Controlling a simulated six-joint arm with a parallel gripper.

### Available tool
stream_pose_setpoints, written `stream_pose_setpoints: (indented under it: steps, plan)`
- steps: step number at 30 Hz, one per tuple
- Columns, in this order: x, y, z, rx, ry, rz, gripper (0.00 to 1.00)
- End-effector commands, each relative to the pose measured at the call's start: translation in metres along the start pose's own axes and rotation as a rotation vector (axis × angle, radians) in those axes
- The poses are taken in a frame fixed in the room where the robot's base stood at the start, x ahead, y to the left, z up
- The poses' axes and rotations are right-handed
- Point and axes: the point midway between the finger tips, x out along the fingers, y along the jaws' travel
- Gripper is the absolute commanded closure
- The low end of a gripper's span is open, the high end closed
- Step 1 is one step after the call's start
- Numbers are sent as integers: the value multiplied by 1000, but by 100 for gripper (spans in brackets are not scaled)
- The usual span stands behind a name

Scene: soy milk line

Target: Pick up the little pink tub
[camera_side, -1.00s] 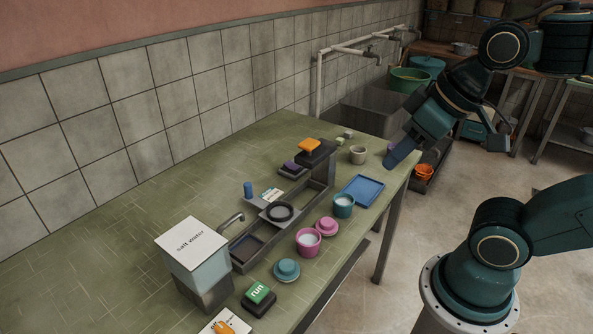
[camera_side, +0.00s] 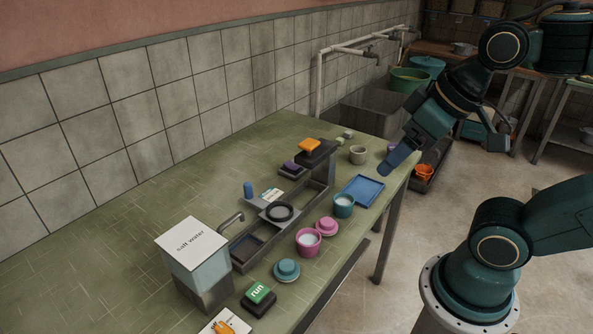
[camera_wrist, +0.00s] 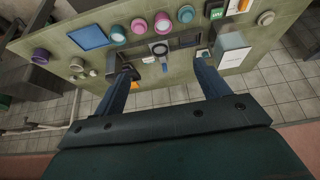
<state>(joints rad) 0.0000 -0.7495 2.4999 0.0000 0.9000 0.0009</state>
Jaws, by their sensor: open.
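The little pink tub (camera_side: 308,243), with pale contents, stands upright on the green table near its front edge. In the wrist view the pink tub (camera_wrist: 162,23) shows near the top, beyond my fingertips. A pink lid-like piece (camera_side: 327,227) with a raised knob lies just behind it, and also shows in the wrist view (camera_wrist: 139,26). My gripper (camera_side: 390,166) is over the table's far right end, well above and apart from the tub. In the wrist view my gripper (camera_wrist: 163,77) has its two fingers wide apart with nothing held between them.
A teal tub (camera_side: 343,206) and a blue tray (camera_side: 362,191) stand behind the pink pieces. A teal lid (camera_side: 287,270) and a green run button (camera_side: 258,293) are nearer the front. A dark machine frame (camera_side: 245,256) with a salt water box (camera_side: 192,245) lies left.

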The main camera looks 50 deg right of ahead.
Motion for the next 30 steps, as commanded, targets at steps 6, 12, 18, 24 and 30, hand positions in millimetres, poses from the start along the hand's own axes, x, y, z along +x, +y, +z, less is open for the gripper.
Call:
stream_pose_setpoints:
  steps: [6,12,18,24,30]
  plan:
    - [4,0,-6,39,-21,-1,26]
    - [17,-1,-20,147,-78,-2,26]
    - [40,-1,-39,306,-155,4,26]
    - [67,-1,-56,469,-235,19,26]
    - [99,0,-70,634,-314,45,26]
